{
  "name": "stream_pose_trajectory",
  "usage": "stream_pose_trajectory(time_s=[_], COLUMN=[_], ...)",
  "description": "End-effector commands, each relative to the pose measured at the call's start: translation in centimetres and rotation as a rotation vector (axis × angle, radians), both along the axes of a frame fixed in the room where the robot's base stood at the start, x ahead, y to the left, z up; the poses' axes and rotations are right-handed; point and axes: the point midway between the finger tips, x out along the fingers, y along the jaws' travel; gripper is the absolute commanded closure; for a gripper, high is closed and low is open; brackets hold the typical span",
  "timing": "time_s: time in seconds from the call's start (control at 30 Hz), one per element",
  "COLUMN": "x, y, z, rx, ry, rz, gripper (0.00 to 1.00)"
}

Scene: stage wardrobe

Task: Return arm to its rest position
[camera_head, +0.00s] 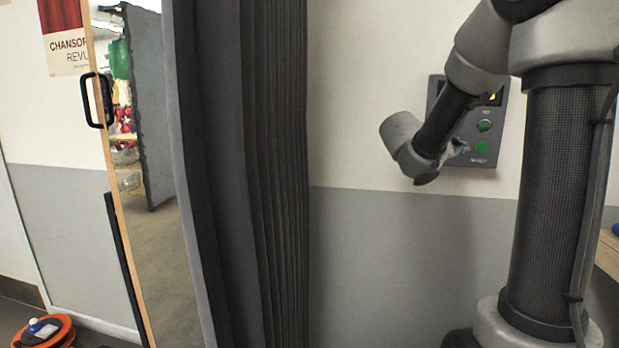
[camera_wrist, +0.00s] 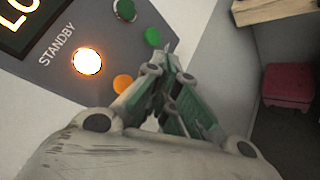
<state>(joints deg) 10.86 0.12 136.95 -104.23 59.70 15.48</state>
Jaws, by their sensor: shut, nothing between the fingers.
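My arm reaches across the right side of the head view, its wrist bent down in front of a grey wall panel (camera_head: 487,150). My gripper (camera_wrist: 168,50) shows in the wrist view with its fingertips together and nothing between them. In the head view the gripper (camera_head: 458,150) is small and partly hidden by my own wrist. The same panel (camera_wrist: 60,90) fills the upper left of the wrist view, with the word STANDBY, a lit orange lamp (camera_wrist: 87,61), a smaller orange disc (camera_wrist: 122,83) and two green round parts. The fingertips appear close to the lower green one (camera_wrist: 152,36); contact cannot be told.
A wooden surface (camera_wrist: 268,8) and a red box (camera_wrist: 288,86) show at right in the wrist view.

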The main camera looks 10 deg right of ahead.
Motion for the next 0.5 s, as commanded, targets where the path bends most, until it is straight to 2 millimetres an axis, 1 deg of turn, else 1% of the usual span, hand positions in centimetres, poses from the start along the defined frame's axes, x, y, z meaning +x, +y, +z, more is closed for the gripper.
stream_pose_trajectory(time_s=[0.07,0.17,0.2,0.27,0.3,0.37,0.4,0.47,0.5], x=[-0.3,-2.4,-3.9,-6.9,-9.1,-12.4,-14.5,-17.2,-18.8], y=[-0.2,-1.0,-1.4,-1.6,-1.3,-0.1,1.0,3.2,5.0], z=[-0.4,-2.5,-3.8,-5.6,-6.5,-7.9,-8.7,-9.9,-10.6], rx=[0.010,0.095,0.152,0.255,0.335,0.466,0.557,0.699,0.797], ry=[0.021,0.042,0.051,0.046,0.030,-0.006,-0.036,-0.087,-0.123], rz=[-0.008,-0.089,-0.144,-0.238,-0.302,-0.392,-0.445,-0.513,-0.551], gripper=[1.00,1.00,1.00,1.00,1.00,1.00,1.00,1.00,1.00])
